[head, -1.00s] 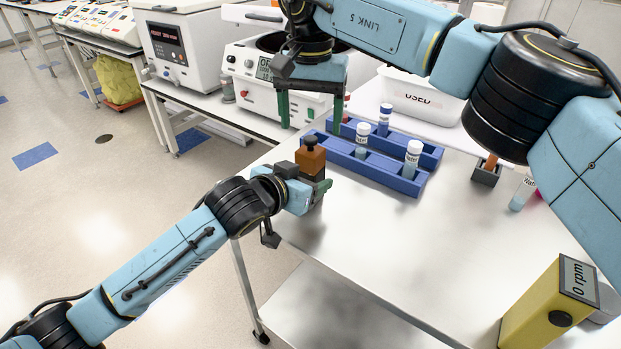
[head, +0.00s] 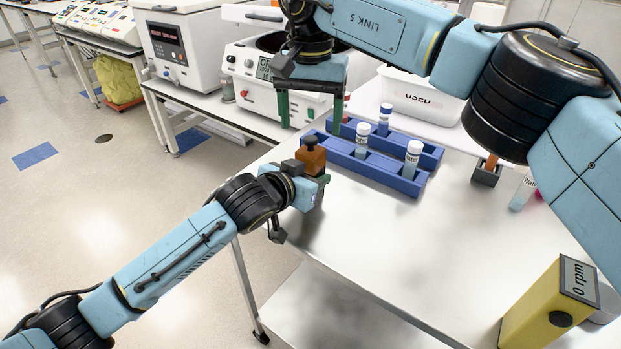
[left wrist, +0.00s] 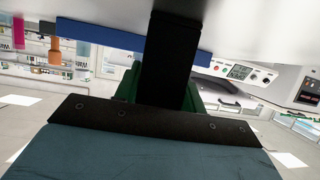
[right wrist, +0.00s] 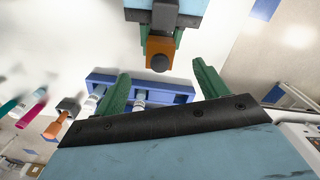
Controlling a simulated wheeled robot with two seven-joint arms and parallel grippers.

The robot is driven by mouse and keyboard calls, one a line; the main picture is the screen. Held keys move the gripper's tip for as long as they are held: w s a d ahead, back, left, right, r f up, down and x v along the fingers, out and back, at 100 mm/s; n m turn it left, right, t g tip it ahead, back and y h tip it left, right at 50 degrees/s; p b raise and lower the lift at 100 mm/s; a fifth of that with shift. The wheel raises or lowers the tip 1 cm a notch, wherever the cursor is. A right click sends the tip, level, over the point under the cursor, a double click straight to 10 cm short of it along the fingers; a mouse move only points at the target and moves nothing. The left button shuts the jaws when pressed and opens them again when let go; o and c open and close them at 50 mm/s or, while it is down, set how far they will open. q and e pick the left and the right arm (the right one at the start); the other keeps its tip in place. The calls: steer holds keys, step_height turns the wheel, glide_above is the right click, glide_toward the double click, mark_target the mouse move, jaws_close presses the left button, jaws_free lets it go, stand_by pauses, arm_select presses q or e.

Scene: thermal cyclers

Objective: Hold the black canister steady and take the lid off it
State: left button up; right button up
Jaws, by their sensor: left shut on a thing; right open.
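The black canister (left wrist: 172,55) is at the table's left corner and shows large in the left wrist view. In the head view its body is mostly hidden by my left gripper (head: 318,184), which is shut on it from the side. The orange-brown lid (head: 311,160) with a dark knob sits on top; the right wrist view also shows the lid (right wrist: 160,48). My right gripper (head: 311,112) is open and empty, above and beyond the canister. In the right wrist view the lid lies past the two green fingers, apart from them.
A blue rack (head: 400,183) with several capped tubes stands just right of the canister. The table's middle (head: 400,245) is clear.

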mark_target(308, 140)
arm_select(q)
jaws_close()
arm_select(e)
steer(key=shift+c, duration=0.8)
steer(key=s+a+r+m+t+h, duration=0.2)
steer(key=s+r+m+t, duration=0.2)
steer(key=x, duration=1.2)
steer(key=shift+c, duration=0.4)
steer(key=c, duration=1.1)
steer(key=shift+r, duration=0.2)
